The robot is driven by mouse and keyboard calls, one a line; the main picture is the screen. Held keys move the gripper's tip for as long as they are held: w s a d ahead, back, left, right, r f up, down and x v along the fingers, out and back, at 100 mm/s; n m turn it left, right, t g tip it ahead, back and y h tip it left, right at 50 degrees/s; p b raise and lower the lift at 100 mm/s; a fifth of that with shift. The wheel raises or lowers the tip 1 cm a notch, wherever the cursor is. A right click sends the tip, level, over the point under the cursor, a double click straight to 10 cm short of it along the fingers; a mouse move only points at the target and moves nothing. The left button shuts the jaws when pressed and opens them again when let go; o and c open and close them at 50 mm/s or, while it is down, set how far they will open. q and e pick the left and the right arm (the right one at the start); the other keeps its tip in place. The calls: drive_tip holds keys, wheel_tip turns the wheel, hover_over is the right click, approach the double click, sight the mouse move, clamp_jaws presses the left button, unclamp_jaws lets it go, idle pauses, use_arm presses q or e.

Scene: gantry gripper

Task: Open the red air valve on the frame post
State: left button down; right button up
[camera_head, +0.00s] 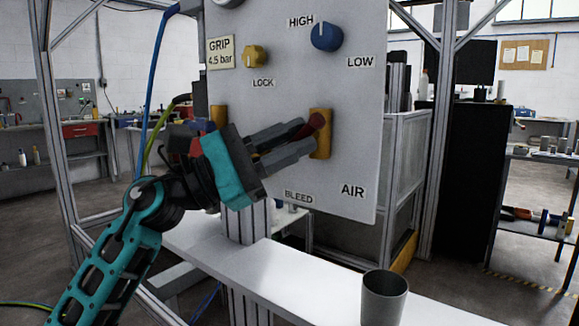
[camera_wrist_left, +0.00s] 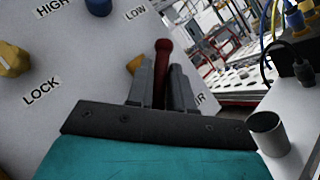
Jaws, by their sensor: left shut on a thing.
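The red valve lever (camera_head: 316,122) stands on a yellow valve body (camera_head: 321,147) on the grey panel, above the AIR label (camera_head: 352,190). My left gripper (camera_head: 304,137) reaches in from the left, its fingers on either side of the lever. In the left wrist view the red lever (camera_wrist_left: 162,62) rises between the two grey fingers (camera_wrist_left: 161,80), which are shut on it. Its rounded end shows beyond the fingertips. The lever's lower part is hidden by the fingers. My right gripper is not in view.
The panel (camera_head: 300,85) also carries a blue knob (camera_head: 326,37) between HIGH and LOW, and a yellow knob (camera_head: 256,56) above LOCK. A grey cup (camera_head: 384,297) stands on the white bench (camera_head: 290,270) below. A blue hose (camera_head: 156,95) hangs left of the panel.

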use_arm(q)
drive_tip(key=shift+s+d+f+n+t+y, duration=0.1)
drive_tip(key=shift+n+t+y, duration=0.25)
drive_tip(key=shift+n+t, duration=2.15)
drive_tip(key=shift+s+d+n+t+y, duration=0.1)
drive_tip(key=shift+n+t+y, duration=0.3)
drive_tip(key=shift+n+t, duration=2.05)
drive_tip(key=shift+d+f+n+t+y, duration=0.1)
drive_tip(key=shift+n+t+y, duration=0.25)
drive_tip(key=shift+n+t, duration=2.15)
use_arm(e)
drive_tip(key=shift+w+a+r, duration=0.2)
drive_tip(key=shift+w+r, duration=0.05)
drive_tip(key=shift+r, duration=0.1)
use_arm(q)
drive_tip(key=shift+n+g+p, duration=0.3)
drive_tip(key=shift+n+g, duration=0.25)
drive_tip(key=shift+n, duration=0.3)
drive_tip(key=c, duration=1.1)
unclamp_jaws()
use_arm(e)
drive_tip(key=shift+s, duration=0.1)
use_arm(q)
drive_tip(key=shift+f, duration=0.15)
